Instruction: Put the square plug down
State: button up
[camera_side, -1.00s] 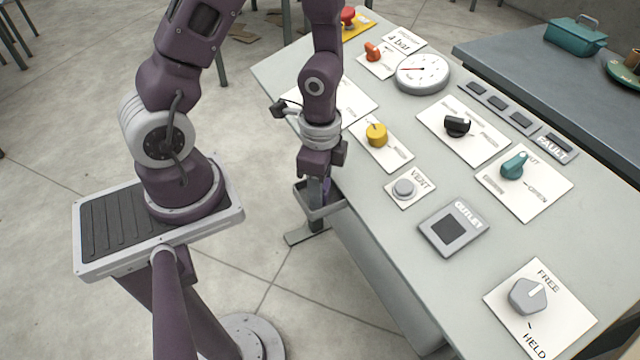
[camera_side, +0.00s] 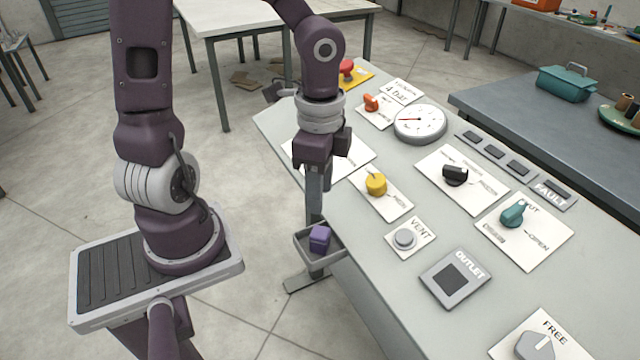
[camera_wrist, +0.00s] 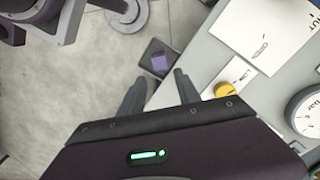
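The square plug (camera_side: 320,238) is a small purple block. It lies in a grey tray (camera_side: 303,246) on a stand at the panel's near left edge. My gripper (camera_side: 315,205) is above and behind the tray in the side view, apart from the plug. In the wrist view my gripper (camera_wrist: 158,88) shows two dark fingers spread wide with nothing between them. The plug also shows in the wrist view (camera_wrist: 159,63), in the dark tray (camera_wrist: 149,50) beyond the fingertips.
The sloped panel (camera_side: 385,238) carries a yellow knob (camera_side: 376,184), a VENT button (camera_side: 404,238), a square OUTLET (camera_side: 454,279), a black knob (camera_side: 455,175), a teal knob (camera_side: 513,213) and a gauge (camera_side: 419,122). Open floor lies left of the tray.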

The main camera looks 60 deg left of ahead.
jog(key=s+d+r+n+t, duration=0.1)
jog(key=s+r+n+t, duration=0.4)
jog(key=r, duration=0.8)
jog(key=s+n, duration=0.3)
jog(key=n, duration=0.1)
jog(key=shift+d+t, duration=0.3)
jog(key=shift+d, duration=0.1)
jog(key=shift+s, duration=0.1)
